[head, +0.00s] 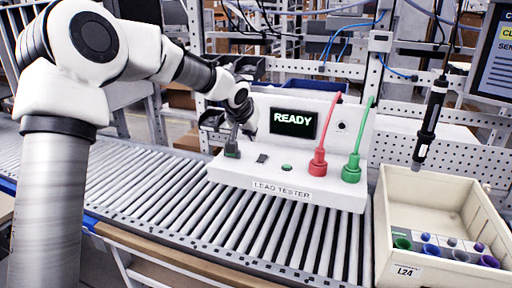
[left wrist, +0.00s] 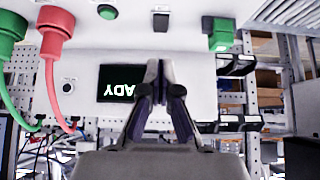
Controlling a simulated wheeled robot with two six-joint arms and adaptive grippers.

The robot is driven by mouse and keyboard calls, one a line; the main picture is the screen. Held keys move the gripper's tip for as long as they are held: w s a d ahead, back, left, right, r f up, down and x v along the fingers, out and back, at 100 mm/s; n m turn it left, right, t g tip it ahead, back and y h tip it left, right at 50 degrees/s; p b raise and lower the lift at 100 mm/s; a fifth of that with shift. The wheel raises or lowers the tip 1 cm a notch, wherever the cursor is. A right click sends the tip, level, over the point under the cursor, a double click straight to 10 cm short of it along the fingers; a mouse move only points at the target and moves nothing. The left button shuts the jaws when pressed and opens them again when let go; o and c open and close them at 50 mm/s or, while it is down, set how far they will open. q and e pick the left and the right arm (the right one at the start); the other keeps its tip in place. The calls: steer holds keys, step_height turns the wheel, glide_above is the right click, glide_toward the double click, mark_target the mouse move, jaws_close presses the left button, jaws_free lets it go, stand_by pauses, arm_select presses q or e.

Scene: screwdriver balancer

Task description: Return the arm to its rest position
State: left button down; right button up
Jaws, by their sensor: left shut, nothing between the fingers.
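My left gripper (head: 234,137) is at that end, small and dark. In the left wrist view its two dark fingers (left wrist: 158,70) are shut together with nothing between them. They lie in front of the tester, which appears upside down there, beside its screen (left wrist: 116,84). A black switch (left wrist: 160,21) and a square green part (left wrist: 218,33) lie beyond the fingertips. My right gripper is in neither view.
The tester's screen (head: 293,122) reads READY. A red plug (head: 318,162) and a green plug (head: 352,168) stand on its right side with cables rising. A black screwdriver (head: 430,122) hangs above a beige bin (head: 398,218) at right. The roller conveyor (head: 140,190) is bare left of the tester.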

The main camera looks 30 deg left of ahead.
arm_select(q)
steer(key=v, duration=0.2)
steer(key=shift+s, duration=0.4)
steer(key=shift+w+d+f, duration=0.1)
